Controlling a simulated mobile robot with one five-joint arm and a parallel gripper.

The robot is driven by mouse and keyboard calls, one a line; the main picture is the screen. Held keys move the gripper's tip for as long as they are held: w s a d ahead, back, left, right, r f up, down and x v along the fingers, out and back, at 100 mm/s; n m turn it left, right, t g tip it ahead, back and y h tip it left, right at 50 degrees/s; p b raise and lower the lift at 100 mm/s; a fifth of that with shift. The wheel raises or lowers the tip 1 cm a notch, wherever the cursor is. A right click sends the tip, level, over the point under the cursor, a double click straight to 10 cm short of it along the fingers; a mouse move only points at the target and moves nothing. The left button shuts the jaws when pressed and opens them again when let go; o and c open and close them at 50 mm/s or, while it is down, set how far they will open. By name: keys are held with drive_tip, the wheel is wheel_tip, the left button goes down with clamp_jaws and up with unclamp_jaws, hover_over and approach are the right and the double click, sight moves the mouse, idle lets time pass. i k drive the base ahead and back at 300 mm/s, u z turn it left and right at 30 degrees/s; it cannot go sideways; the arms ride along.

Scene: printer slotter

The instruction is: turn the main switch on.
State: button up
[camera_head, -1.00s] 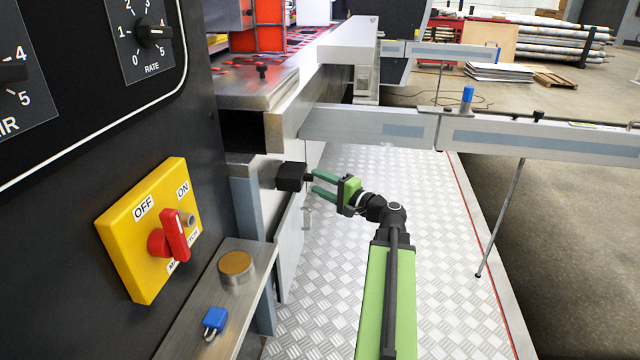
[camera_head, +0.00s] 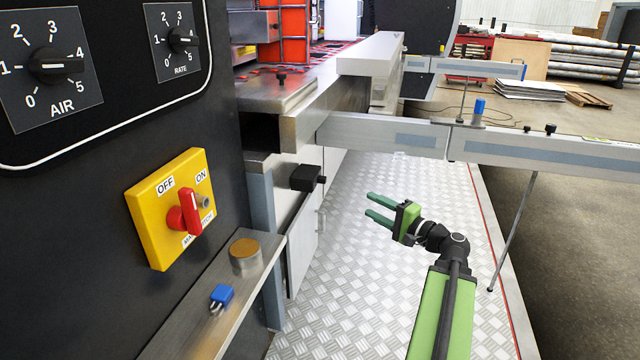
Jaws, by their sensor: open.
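The main switch is a red rotary handle (camera_head: 190,211) on a yellow plate (camera_head: 157,238) on the black panel at the left. The plate carries an OFF label at its upper left and an ON label at its upper right. The handle stands nearly upright, tilted a little; which label it points to I cannot tell. A grey round stub (camera_head: 204,201) sits beside the handle. My gripper (camera_head: 368,207) is open and empty, with green fingers pointing left. It is well to the right of the switch, over the metal floor, touching nothing.
A metal ledge (camera_head: 205,330) below the switch holds a brass-topped round piece (camera_head: 245,255) and a blue padlock (camera_head: 221,297). A black block (camera_head: 307,178) juts from the machine side between switch and gripper. A grey rail (camera_head: 385,135) crosses behind. The checkered floor (camera_head: 350,300) is clear.

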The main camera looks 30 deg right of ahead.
sight(185, 217)
drive_tip(key=z, duration=0.05)
drive_tip(key=k, duration=1)
drive_tip(key=u, duration=0.05)
